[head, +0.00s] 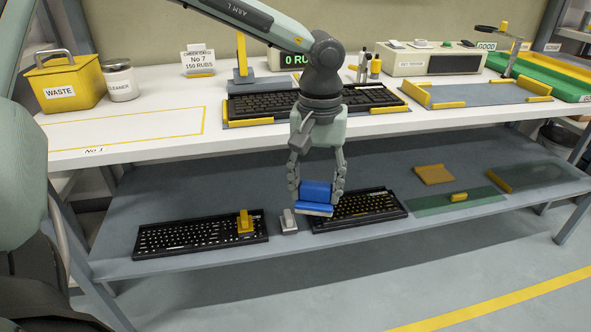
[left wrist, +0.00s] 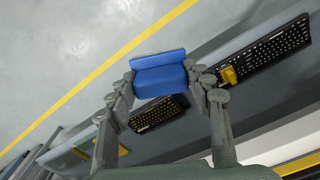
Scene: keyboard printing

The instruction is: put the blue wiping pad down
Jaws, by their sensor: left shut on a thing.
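The blue wiping pad (head: 316,194) is held between the fingers of my left gripper (head: 316,187), which points down in front of the bench. The pad has a thick blue block above a lighter blue flat face. In the left wrist view the pad (left wrist: 158,74) sits between the two fingertips (left wrist: 160,80), clear of any surface below. In the head view it overlaps the lower shelf (head: 175,203) and hides part of a black keyboard (head: 370,207) there. My right gripper is not in view.
Another black keyboard (head: 190,238) with a yellow-handled tool (head: 245,222) and a small grey block (head: 289,222) are on the lower shelf. A green mat (head: 440,204) lies at right. The upper bench holds a keyboard (head: 265,104), a yellow waste bin (head: 66,84) and an empty yellow-cornered tray (head: 475,94).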

